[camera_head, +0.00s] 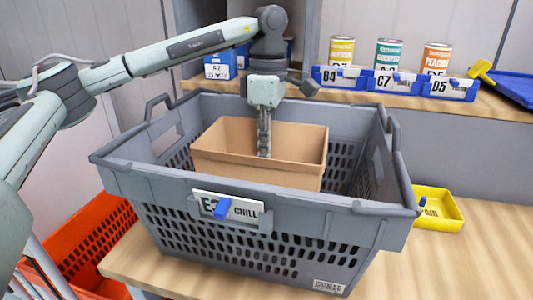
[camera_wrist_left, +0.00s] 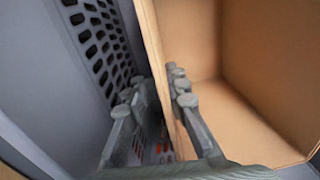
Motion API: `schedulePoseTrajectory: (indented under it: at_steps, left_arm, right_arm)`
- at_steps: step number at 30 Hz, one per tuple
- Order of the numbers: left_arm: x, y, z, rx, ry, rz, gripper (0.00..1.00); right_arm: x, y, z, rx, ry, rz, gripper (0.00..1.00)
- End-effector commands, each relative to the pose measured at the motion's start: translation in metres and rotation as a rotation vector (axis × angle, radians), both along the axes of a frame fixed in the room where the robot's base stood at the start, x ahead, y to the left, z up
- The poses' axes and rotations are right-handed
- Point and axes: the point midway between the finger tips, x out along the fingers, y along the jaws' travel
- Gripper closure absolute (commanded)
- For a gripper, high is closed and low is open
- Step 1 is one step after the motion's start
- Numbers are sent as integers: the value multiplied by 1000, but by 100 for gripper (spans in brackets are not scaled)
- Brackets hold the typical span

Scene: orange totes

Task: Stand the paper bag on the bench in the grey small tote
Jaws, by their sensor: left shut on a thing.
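The brown open-topped paper bag (camera_head: 258,167) is inside the grey tote (camera_head: 170,196), upright, with its mouth up. Whether its base touches the tote floor is hidden by the tote's front wall. My right gripper is not in view.
An orange tote (camera_head: 95,235) is lower left. Cans and blue labelled bins (camera_head: 397,84) line the shelf behind. Free bench is at the right.

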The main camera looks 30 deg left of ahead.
Motion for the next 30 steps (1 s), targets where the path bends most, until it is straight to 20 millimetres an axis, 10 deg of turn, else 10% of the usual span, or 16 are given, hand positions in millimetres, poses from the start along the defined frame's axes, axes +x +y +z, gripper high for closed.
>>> schedulePoseTrajectory:
  at_steps: [14, 15, 21, 30]
  left_arm:
    - [0, 0, -10, 0, 0, -1, 100]
    - [0, 0, -10, 0, -1, -1, 84]
    - [0, 0, -9, 0, -1, -1, 59]
    - [0, 0, -8, 0, -1, -1, 59]
  right_arm:
    - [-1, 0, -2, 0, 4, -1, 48]
    - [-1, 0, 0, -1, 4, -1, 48]
    - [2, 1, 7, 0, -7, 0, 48]
    - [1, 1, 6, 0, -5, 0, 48]
